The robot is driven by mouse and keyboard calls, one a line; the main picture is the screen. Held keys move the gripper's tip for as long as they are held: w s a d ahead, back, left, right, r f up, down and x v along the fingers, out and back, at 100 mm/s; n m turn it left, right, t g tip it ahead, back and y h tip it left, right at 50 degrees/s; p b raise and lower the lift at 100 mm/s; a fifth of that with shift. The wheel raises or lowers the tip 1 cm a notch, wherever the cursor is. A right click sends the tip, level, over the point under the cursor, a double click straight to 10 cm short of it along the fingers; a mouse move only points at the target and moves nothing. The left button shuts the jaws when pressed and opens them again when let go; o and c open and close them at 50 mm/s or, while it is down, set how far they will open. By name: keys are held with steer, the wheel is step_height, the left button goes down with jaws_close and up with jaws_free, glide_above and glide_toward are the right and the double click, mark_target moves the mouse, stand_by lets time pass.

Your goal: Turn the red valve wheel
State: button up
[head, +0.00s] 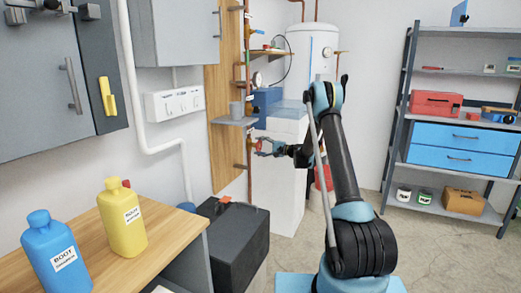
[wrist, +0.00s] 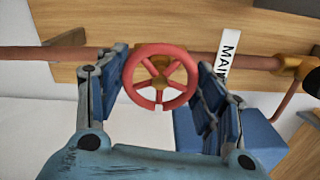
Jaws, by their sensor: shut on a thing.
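The red valve wheel (wrist: 160,82) is a small spoked ring on a brass body in the pipe, facing the wrist camera. In the head view the red wheel (head: 258,144) shows small at the wooden board, partly covered by the fingers. My gripper (wrist: 163,72) has one blue finger pad at each side of the wheel's rim and is shut on it. In the head view my gripper (head: 264,147) reaches left from my arm to the pipe. The exact contact of the pads with the rim is hard to see.
A copper pipe (wrist: 52,54) runs along the wooden board, with a white label (wrist: 228,52) beside the wheel. A grey shelf (head: 236,121) sits above my gripper. A black chest (head: 233,240) and a white cabinet (head: 277,190) stand below.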

steer(key=shift+s+a+f, duration=0.1)
steer(key=shift+s+f, duration=0.05)
steer(key=o, duration=1.1)
steer(key=shift+c, duration=0.2)
steer(key=shift+d, duration=0.2)
steer(key=shift+d, duration=0.35)
steer(key=v, duration=1.1)
